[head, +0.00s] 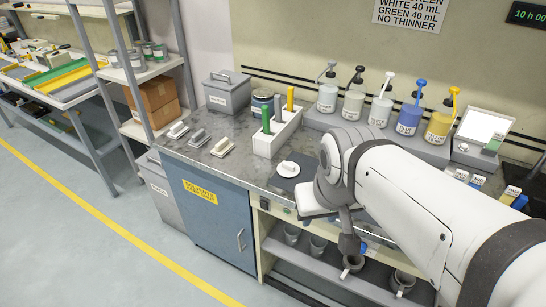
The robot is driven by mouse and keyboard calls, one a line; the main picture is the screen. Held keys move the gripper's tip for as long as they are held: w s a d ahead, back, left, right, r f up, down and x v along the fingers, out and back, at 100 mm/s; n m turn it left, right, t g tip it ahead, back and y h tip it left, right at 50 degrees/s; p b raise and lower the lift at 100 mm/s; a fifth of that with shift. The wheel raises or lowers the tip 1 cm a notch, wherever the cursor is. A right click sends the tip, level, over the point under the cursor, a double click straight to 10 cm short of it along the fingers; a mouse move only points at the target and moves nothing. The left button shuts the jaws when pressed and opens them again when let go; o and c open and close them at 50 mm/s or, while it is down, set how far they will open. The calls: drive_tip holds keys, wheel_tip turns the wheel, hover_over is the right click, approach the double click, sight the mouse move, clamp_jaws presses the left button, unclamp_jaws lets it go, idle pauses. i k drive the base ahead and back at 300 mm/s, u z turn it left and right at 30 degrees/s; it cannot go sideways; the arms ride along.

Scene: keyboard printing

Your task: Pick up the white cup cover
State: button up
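A small round white piece with a knob, which looks like the white cup cover (288,168), lies on a dark mat on the worktop, just left of my arm. My gripper (350,240) hangs at the end of my white arm, in front of the worktop's edge and above the lower shelf. It is to the right of the white piece and nearer to me, clear of it. The gripper is dark and small, and its fingers cannot be made out clearly. My arm hides part of the worktop.
A white holder (264,146) with green and yellow upright tools stands behind the white piece. Pump bottles, including a blue one (410,118), line the back. Grey cups (318,246) stand on the lower shelf (300,265). Free floor lies to the left.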

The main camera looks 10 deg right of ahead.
sight(288, 169)
drive_tip(key=z, duration=0.15)
drive_tip(key=i, duration=0.9)
drive_tip(key=u, duration=0.05)
